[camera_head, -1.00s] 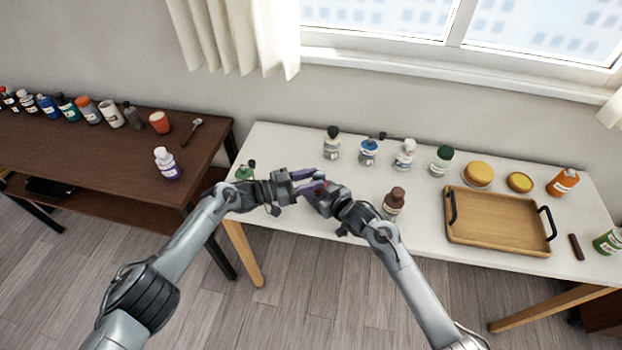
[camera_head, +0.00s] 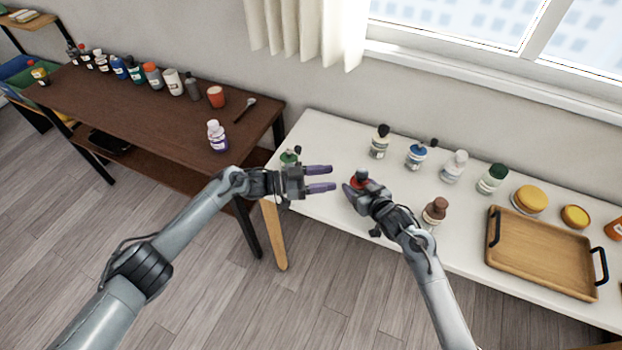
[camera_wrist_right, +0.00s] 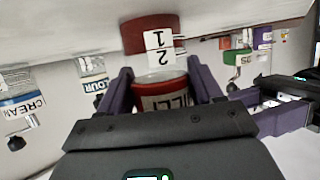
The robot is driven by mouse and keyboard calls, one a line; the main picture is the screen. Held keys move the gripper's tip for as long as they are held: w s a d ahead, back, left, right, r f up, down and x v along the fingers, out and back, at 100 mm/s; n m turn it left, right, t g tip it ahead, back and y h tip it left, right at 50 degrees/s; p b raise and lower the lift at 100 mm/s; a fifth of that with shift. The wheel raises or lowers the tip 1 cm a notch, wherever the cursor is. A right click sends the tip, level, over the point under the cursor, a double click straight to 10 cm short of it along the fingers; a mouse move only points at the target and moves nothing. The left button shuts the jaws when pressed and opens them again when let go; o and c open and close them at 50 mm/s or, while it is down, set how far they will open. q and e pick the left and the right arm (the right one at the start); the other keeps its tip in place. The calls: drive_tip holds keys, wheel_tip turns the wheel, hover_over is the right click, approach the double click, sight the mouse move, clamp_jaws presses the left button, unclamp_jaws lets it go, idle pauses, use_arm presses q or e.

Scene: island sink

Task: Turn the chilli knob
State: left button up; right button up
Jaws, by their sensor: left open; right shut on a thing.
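The chilli container is red with white labels. In the right wrist view its lettered red part (camera_wrist_right: 165,95), showing "ILLI", lies between my right fingers (camera_wrist_right: 160,78). Beyond it is another red part (camera_wrist_right: 150,36), with white tags marked 1 and 2, the 2 over a clear band. In the head view my right gripper (camera_head: 357,189) is shut on the chilli container (camera_head: 358,182), mostly hidden by the fingers; a dark top shows above. My left gripper (camera_head: 331,178) is open and empty, to its left and apart from it, fingers pointing right.
A green-topped bottle (camera_head: 289,157) stands beside my left wrist. A brown bottle (camera_head: 434,212) is close right of my right gripper. Several jars line the back of the white table (camera_head: 330,135). A wooden tray (camera_head: 545,250) lies at right.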

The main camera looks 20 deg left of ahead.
sight(353, 181)
use_arm(q)
drive_tip(key=shift+v, duration=1.95)
drive_tip(key=shift+w+r, duration=0.15)
drive_tip(key=shift+r, duration=0.05)
drive_tip(key=shift+r, duration=0.1)
drive_tip(key=x, duration=1.2)
drive_tip(key=c, duration=0.8)
drive_tip(key=shift+d+f+m+g+h, duration=0.25)
drive_tip(key=shift+f+m+g, duration=0.2)
drive_tip(key=shift+g, duration=0.35)
drive_tip(key=shift+a+r, duration=0.1)
